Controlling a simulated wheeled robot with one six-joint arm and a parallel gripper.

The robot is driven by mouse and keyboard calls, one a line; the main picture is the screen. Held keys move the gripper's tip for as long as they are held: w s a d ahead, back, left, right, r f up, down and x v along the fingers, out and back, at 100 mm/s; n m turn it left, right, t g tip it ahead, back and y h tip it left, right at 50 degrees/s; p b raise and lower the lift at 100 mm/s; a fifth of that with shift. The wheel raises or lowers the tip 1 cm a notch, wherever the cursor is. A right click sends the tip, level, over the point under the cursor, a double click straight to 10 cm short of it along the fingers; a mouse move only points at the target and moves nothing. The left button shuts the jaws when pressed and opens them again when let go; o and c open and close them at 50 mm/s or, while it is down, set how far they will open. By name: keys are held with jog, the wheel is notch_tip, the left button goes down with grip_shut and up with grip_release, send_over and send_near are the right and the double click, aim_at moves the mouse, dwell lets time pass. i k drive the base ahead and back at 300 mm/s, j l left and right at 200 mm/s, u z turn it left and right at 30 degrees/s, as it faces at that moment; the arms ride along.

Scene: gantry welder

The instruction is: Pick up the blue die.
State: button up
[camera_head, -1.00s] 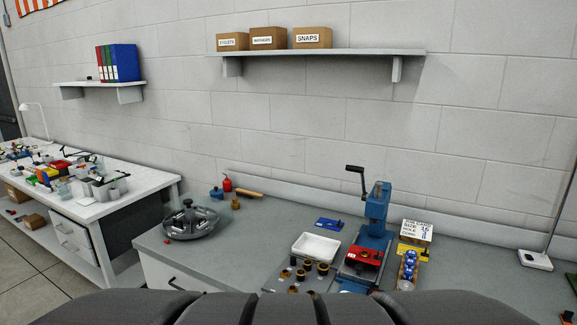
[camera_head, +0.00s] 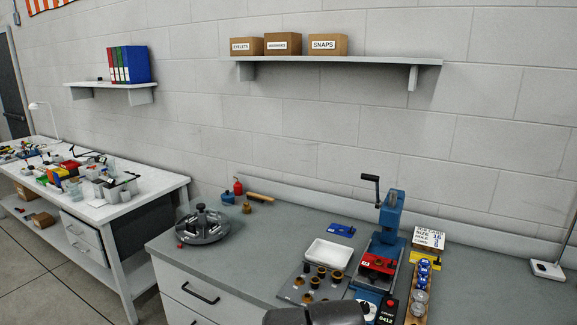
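Small blue round pieces (camera_head: 424,266) stand in a narrow wooden rack (camera_head: 408,308) on the grey workbench, to the right of a blue hand press (camera_head: 390,215). I cannot tell whether one of them is the blue die. A blue piece (camera_head: 228,198) also sits at the back left of the bench, and a flat blue item (camera_head: 341,229) lies behind the white tray. They are too small to identify. My gripper is not in view; only a dark part of my own body shows at the bottom edge.
A round grey carousel (camera_head: 203,226) stands at the bench's left end. A white tray (camera_head: 328,254) and a plate with several dark round pieces (camera_head: 313,284) lie left of the press. A white table (camera_head: 120,200) is at left.

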aim_at(421, 283)
jog(key=i+j, duration=0.1)
jog(key=j, duration=0.35)
jog(key=k+z, duration=0.15)
jog(key=l, duration=0.35)
jog(key=k, duration=0.2)
jog(key=j+z, duration=0.1)
jog(key=z, duration=0.9)
